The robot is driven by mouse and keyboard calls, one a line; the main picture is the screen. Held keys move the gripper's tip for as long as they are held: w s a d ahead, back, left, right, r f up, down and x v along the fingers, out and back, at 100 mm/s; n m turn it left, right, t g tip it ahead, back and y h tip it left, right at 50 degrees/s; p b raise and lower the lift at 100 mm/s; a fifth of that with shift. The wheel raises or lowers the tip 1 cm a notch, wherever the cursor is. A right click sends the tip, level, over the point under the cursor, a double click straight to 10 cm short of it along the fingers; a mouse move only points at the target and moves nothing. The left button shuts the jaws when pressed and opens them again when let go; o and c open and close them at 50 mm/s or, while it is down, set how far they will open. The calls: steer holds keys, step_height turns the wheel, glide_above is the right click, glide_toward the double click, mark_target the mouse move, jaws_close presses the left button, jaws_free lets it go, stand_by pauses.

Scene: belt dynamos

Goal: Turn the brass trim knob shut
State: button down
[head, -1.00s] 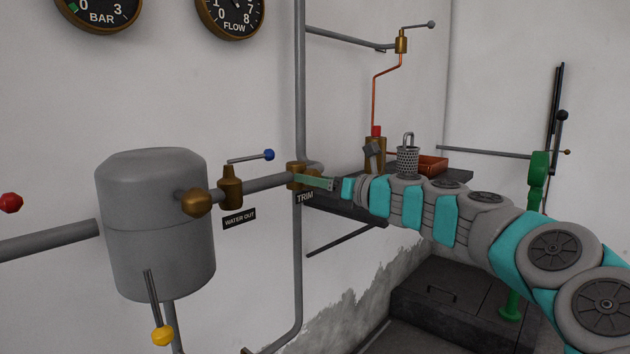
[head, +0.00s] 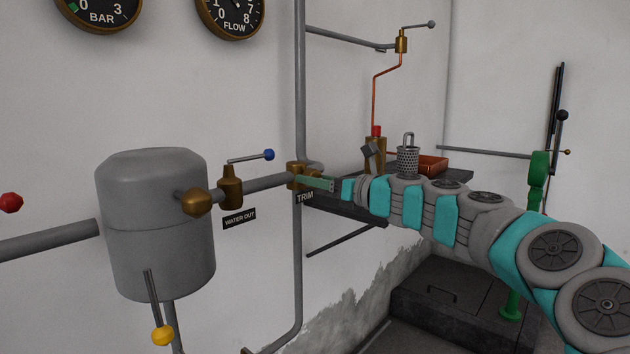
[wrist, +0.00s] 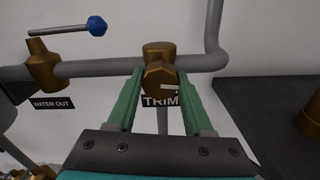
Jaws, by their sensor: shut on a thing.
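The brass trim knob (wrist: 157,80) sits on the grey pipe above the black TRIM label (wrist: 160,101). It has a faceted face with a pale mark that lies nearly level in the wrist view. In the head view the brass trim fitting (head: 294,172) shows on the pipe, with the knob partly hidden by my fingers. My gripper (wrist: 159,84) has its two green fingers on either side of the knob and is shut on it. In the head view my gripper (head: 308,181) reaches the knob from the right.
A brass valve (head: 230,187) with a blue-tipped lever stands left of the knob, above the WATER OUT label (head: 239,218). A grey tank (head: 155,240) is further left. A dark shelf (head: 345,208) carrying a mesh basket (head: 408,160) lies behind my arm.

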steer(key=n+b, duration=0.1)
steer(key=n, duration=0.4)
steer(key=shift+f, duration=0.1)
steer(key=n+b, duration=0.2)
steer(key=n, duration=0.2)
steer(key=shift+n, duration=0.3)
steer(key=n+b, duration=0.3)
steer(key=n, duration=0.1)
steer(key=shift+f+n, duration=0.1)
steer(key=shift+n, duration=0.2)
steer(key=shift+n+b, duration=1.1)
steer(key=shift+n, duration=0.1)
steer(key=shift+n+b, duration=1.05)
steer(key=shift+n, duration=0.45)
steer(key=shift+c, duration=1.5)
jaws_free()
steer(key=shift+r, duration=0.2)
